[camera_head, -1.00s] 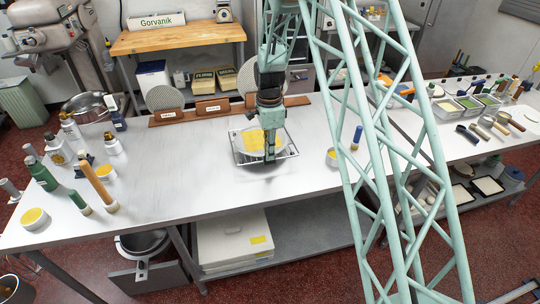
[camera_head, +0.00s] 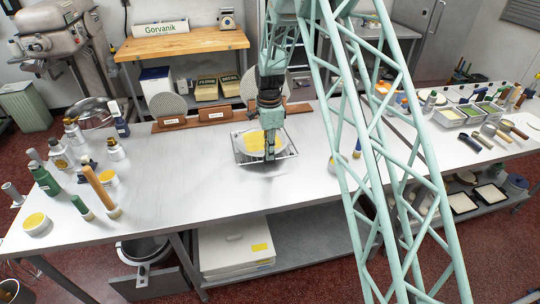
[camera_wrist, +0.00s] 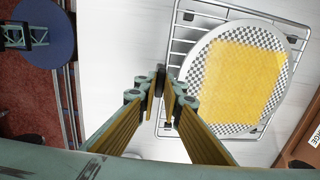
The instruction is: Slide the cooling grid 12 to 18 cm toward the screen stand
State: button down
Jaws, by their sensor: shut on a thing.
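The cooling grid (camera_head: 240,160) is a wire rack on the white table. It also shows in the wrist view (camera_wrist: 173,48). A round white plate with a checkered rim (camera_wrist: 197,62) and a yellow square (camera_wrist: 245,80) lies on it. My gripper (camera_head: 270,156) is at the grid's near edge, pointing down. In the wrist view my gripper (camera_wrist: 163,92) is shut on the grid's edge; the exact contact is partly hidden by the fingers. The screen stand (camera_head: 180,125), a brown wooden rack holding round screens, stands behind the grid, partly hidden by my arm.
Several bottles (camera_head: 60,155) and a rolling pin (camera_head: 95,184) stand at the left. A blue-capped item (camera_head: 357,148) stands right of the grid. Bare table (camera_head: 180,170) lies left of the grid, and a bare strip separates it from the stand.

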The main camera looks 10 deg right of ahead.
jog(key=shift+w, duration=0.5)
jog(key=c, duration=2.7)
grip_release()
jog(key=shift+r, duration=0.15)
jog(key=shift+r, duration=5.9)
